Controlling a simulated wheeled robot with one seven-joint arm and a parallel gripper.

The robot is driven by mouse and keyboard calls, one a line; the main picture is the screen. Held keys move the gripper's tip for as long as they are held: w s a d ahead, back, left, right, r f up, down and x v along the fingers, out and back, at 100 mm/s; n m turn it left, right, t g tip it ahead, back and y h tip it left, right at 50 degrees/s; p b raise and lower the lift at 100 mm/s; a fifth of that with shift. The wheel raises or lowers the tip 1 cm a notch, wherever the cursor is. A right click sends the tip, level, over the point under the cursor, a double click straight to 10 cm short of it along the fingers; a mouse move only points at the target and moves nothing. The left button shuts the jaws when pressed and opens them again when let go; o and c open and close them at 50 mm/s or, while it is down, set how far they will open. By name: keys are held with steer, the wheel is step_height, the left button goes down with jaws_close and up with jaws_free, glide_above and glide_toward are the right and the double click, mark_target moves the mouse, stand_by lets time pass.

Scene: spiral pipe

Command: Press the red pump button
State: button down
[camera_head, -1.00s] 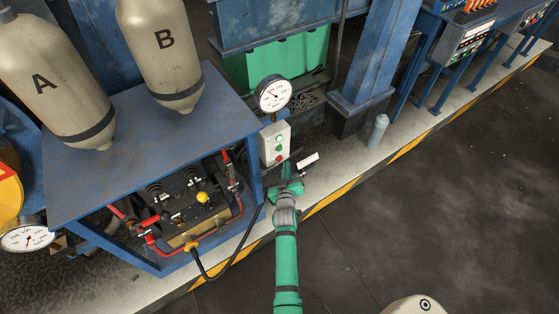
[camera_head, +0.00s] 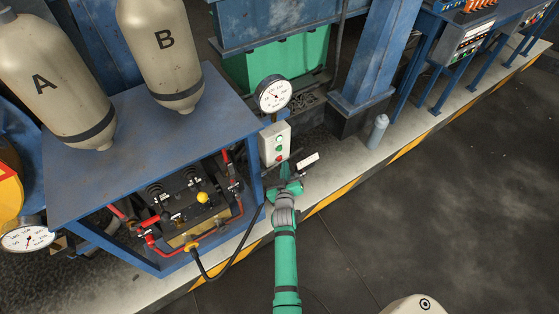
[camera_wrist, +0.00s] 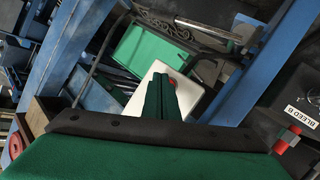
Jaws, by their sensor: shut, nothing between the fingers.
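A pale control box (camera_head: 268,146) stands below a round gauge, beside the blue frame. In the wrist view the box (camera_wrist: 190,99) is straight ahead, and a red button (camera_wrist: 173,82) shows just right of the fingertips. My gripper (camera_head: 284,166) is just in front of the box's lower part in the head view. In the wrist view its fingers (camera_wrist: 161,80) are together and empty, covering part of the box front. I cannot tell whether they touch it.
A round gauge (camera_head: 273,94) is above the box. A blue frame (camera_head: 90,190) with tanks A and B and a hose-fitted valve block (camera_head: 190,205) lies to the left. A blue post (camera_head: 368,60) is to the right. Open floor (camera_head: 450,190) lies at right.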

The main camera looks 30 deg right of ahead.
steer(key=shift+w, duration=0.1)
steer(key=shift+w+a, duration=0.15)
steer(key=shift+w, duration=0.25)
stand_by(0.8)
steer(key=shift+w, duration=0.4)
stand_by(0.5)
steer(key=shift+a, duration=0.1)
steer(key=shift+s+d, duration=0.2)
steer(key=shift+s, duration=0.35)
steer(key=shift+s+d, duration=0.2)
steer(key=shift+s, duration=0.35)
